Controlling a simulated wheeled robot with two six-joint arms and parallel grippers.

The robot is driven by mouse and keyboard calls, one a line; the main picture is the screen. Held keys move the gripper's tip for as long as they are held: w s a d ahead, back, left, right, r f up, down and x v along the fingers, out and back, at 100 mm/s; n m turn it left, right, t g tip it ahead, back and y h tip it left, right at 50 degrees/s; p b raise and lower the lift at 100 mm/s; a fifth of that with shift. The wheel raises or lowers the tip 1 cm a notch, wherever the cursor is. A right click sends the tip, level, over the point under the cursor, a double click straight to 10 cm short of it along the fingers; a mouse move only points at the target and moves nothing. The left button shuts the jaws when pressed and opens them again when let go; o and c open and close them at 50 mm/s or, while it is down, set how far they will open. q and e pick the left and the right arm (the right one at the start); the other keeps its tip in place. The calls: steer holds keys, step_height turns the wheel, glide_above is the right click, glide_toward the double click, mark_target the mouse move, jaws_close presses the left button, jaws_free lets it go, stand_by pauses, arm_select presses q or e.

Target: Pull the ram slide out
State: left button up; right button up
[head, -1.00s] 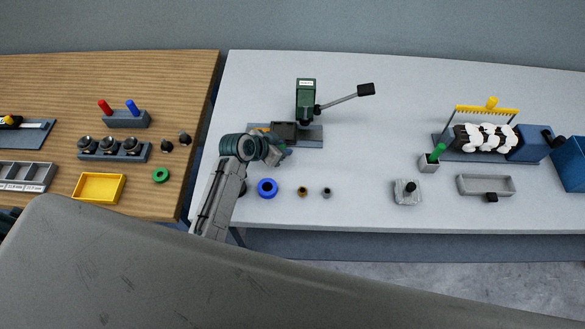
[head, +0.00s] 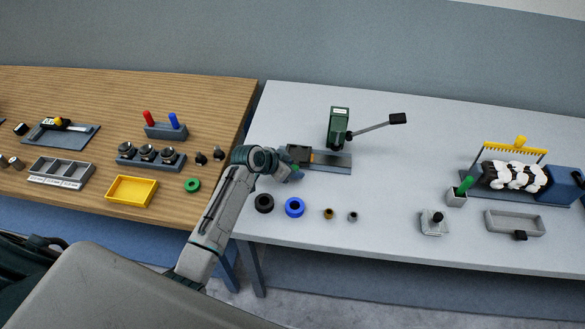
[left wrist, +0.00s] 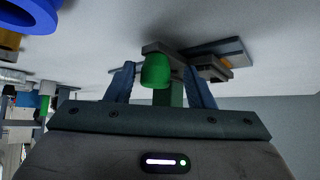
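The green press (head: 340,122) stands on the pale table, with a lever reaching right. Its ram slide shows as a dark block (head: 298,153) on the left part of the grey base plate (head: 336,163), with an orange patch on its right. A green knob (left wrist: 156,71) shows at the slide's near side in the left wrist view. My left gripper (head: 293,174) is at this knob. In the left wrist view its two blue-grey fingers (left wrist: 160,82) stand on either side of the knob, with visible gaps. The fingers are small in the head view. My right gripper is not in view.
A black ring (head: 264,203), a blue ring (head: 294,207) and two small bushings lie in front of the press. A yellow tray (head: 131,190) and a green ring (head: 192,185) are on the wooden table. A grey tray (head: 515,223) sits right; the table's middle is clear.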

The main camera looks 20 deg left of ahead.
arm_select(q)
steer(key=shift+s+r, duration=0.1)
steer(key=shift+r, duration=0.1)
steer(key=b+v, duration=0.3)
steer(key=v, duration=0.7)
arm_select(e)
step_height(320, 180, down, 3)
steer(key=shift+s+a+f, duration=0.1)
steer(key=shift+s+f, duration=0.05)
arm_select(q)
steer(key=shift+s+a, duration=0.1)
steer(key=shift+a, duration=0.05)
